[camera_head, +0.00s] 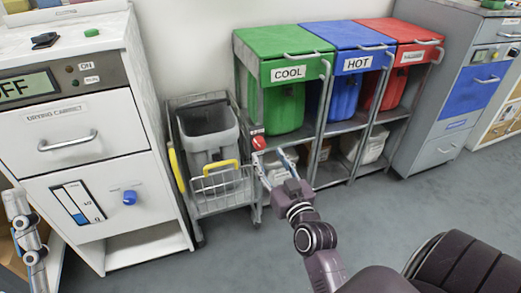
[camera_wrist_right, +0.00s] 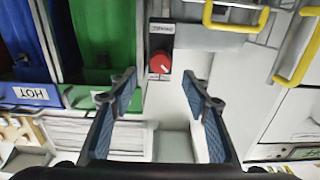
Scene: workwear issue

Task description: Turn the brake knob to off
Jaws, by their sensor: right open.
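The brake knob (camera_head: 258,142) is a small red knob at the right front corner of the grey wire cart (camera_head: 222,187). My right gripper (camera_head: 270,160) is open and empty. Its fingers point at the knob, and in the wrist view the knob lies between and beyond the fingertips (camera_wrist_right: 158,84), with no visible contact. Part of my left arm's end (camera_head: 25,235) shows at the left edge; its jaws are unclear.
A white drying cabinet (camera_head: 95,130) with a blue knob (camera_head: 129,197) stands left of the cart. Green COOL (camera_head: 285,45), blue HOT (camera_head: 345,38) and red (camera_head: 400,32) bins stand in grey frames to the right. The cart has yellow handles (camera_head: 222,165). Grey floor in front is clear.

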